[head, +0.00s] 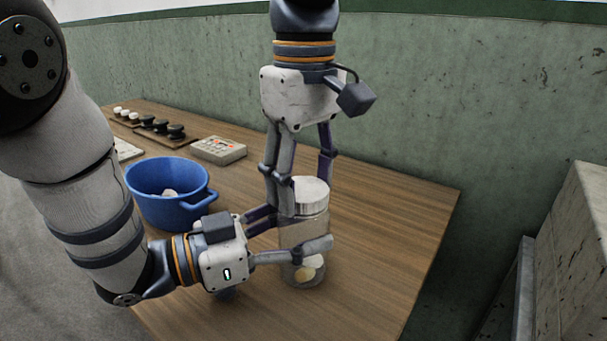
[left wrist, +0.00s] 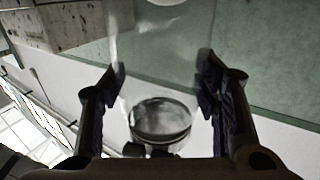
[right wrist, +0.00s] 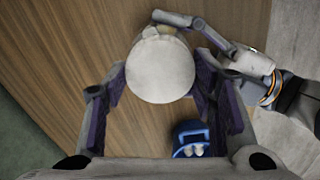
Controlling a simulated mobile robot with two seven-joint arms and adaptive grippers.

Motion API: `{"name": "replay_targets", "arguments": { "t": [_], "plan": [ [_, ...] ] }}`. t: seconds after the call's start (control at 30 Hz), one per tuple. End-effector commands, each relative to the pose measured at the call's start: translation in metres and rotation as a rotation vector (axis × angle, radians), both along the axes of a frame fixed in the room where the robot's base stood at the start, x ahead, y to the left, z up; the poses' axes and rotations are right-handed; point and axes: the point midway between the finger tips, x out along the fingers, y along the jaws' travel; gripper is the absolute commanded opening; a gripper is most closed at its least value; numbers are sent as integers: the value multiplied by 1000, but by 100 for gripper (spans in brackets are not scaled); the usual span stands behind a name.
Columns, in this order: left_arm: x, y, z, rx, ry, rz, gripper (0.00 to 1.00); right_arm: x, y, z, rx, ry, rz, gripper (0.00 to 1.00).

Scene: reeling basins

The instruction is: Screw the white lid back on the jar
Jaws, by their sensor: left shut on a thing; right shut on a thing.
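The clear glass jar (head: 308,282) stands upright near the table's front edge, with pale cocoon-like pieces at its bottom. The white lid (head: 311,190) sits at the jar's top; whether it is threaded on cannot be told. My left gripper (head: 300,236) comes in from the left and is shut around the jar's body. The jar (left wrist: 162,75) spans between its fingers in the left wrist view. My right gripper (head: 306,186) reaches down from above and is shut on the lid, whose round top (right wrist: 160,70) shows between its fingers in the right wrist view.
A blue pot (head: 165,205) with pale pieces inside stands left of the jar on the wooden table (head: 400,215). A grey device (head: 218,150) and several small dark items (head: 160,126) are farther back. The table right of the jar is clear. A green wall (head: 470,110) stands behind.

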Motion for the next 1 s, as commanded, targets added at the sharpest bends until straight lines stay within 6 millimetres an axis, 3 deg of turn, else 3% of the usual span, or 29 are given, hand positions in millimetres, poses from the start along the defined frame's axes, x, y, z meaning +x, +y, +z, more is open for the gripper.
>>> {"name": "replay_targets", "arguments": {
  "t": [0.1,0.23,0.37,0.6,0.63,0.7,1.0],
  "plan": [
    [0,0,0,-1,-1,0,0,0,0,-1,-2,-1,-397,18],
    [0,0,0,-1,-1,0,0,0,0,-1,2,1,-671,18],
    [0,0,0,-1,-1,0,0,0,0,-1,4,2,-767,18],
    [0,0,0,-1,-1,0,0,0,0,-1,4,2,-770,18],
    [0,0,0,-1,-1,0,0,0,0,-1,4,2,-770,56],
    [0,0,0,-1,-1,0,0,0,0,-1,4,2,-769,72],
    [0,0,0,-1,-1,0,0,0,0,0,4,1,-767,72]
  ]
}}
